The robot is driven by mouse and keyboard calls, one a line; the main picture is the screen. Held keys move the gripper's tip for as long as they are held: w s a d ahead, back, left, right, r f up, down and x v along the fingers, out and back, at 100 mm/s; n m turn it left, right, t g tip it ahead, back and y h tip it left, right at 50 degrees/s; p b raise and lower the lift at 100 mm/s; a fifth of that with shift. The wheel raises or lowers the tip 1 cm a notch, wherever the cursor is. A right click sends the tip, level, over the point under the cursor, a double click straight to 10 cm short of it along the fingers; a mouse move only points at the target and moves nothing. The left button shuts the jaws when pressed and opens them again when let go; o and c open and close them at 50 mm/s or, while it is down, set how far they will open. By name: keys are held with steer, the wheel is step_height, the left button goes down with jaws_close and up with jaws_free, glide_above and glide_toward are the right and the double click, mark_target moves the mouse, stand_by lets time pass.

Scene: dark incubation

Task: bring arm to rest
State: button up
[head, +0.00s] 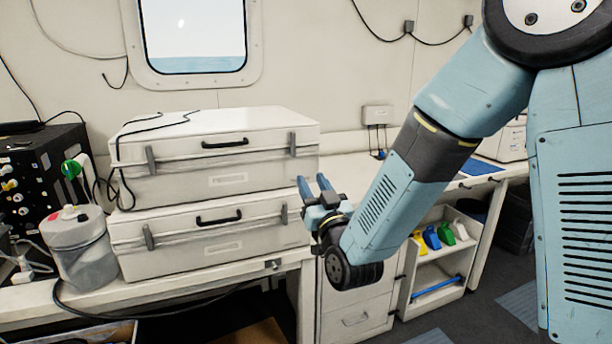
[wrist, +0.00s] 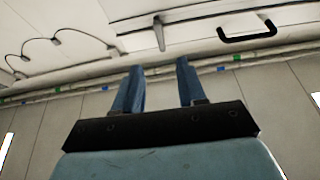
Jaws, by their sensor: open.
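My arm reaches down and left from the right side of the head view. My gripper (head: 313,183) is at its end, in front of the right edge of the stacked white cases. Its two blue fingers point up and away and are spread apart with nothing between them. In the wrist view my gripper (wrist: 158,72) also shows open and empty. A white case with a black handle (wrist: 247,32) shows beyond the fingers there. I cannot tell the exact gap between the fingers and the cases.
An upper white case (head: 228,160) rests on a lower white case (head: 210,238) on the bench. A grey canister (head: 80,250) and a black equipment box (head: 40,175) stand at left. Below the bench is a shelf unit (head: 440,262) with coloured items. Dark floor shows at lower right.

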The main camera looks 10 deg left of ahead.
steer(key=shift+s+d+f, duration=0.3)
steer(key=shift+s+d, duration=0.15)
steer(key=shift+s, duration=0.05)
steer(key=shift+h, duration=0.3)
steer(key=d+r+m+g+h, duration=0.25)
steer(key=d+g+h, duration=0.45)
steer(key=d, duration=1.2)
steer(key=s+d+m+g+h, duration=0.2)
steer(key=s+d+g, duration=0.1)
steer(key=s+d, duration=0.4)
steer(key=s+d+m+g+h, duration=0.2)
steer(key=s+d, duration=0.5)
steer(key=s, duration=0.6)
steer(key=shift+s+d+g+h, duration=0.4)
steer(key=shift+g, duration=0.3)
